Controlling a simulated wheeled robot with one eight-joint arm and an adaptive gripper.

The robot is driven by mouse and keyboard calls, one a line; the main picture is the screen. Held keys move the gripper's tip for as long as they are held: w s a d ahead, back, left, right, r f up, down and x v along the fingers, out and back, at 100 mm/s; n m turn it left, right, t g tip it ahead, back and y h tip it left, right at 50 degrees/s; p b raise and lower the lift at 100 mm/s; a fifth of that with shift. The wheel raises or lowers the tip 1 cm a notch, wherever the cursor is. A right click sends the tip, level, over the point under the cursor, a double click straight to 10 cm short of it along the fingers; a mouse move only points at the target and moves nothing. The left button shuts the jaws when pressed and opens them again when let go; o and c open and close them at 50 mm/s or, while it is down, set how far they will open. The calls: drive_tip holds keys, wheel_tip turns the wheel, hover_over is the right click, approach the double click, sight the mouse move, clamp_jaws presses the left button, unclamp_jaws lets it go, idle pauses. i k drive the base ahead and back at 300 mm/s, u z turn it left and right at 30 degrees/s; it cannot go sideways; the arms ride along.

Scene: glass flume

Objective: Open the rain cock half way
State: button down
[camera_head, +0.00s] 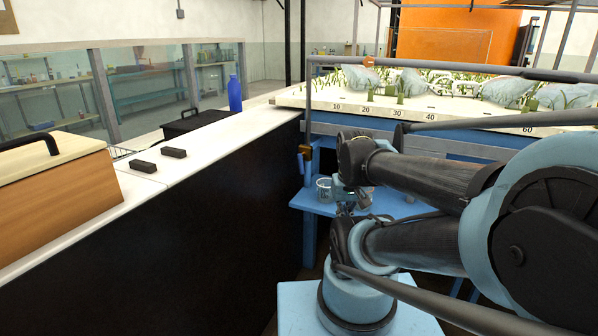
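A brass-coloured valve (306,149) sits low on a thin grey upright pipe at the near left corner of the raised tray; I take it for the rain cock. Its blue lever (301,163) seems to hang down along the pipe. My gripper (346,208) seems to be the small dark part between my arm links, right of and below the valve, and apart from it. My arm links cover much of it, so its fingers cannot be made out.
A glass beaker (323,189) stands on the low blue shelf (312,207) beneath the valve. The white tray (350,106) holds stones and plants. A white counter (225,131) on the left bears a blue bottle (235,93), two black blocks and a wooden box (60,190).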

sight(300, 156)
drive_tip(key=k, duration=0.9)
drive_tip(key=u, duration=0.2)
drive_tip(key=i, duration=0.55)
drive_tip(key=u, duration=0.05)
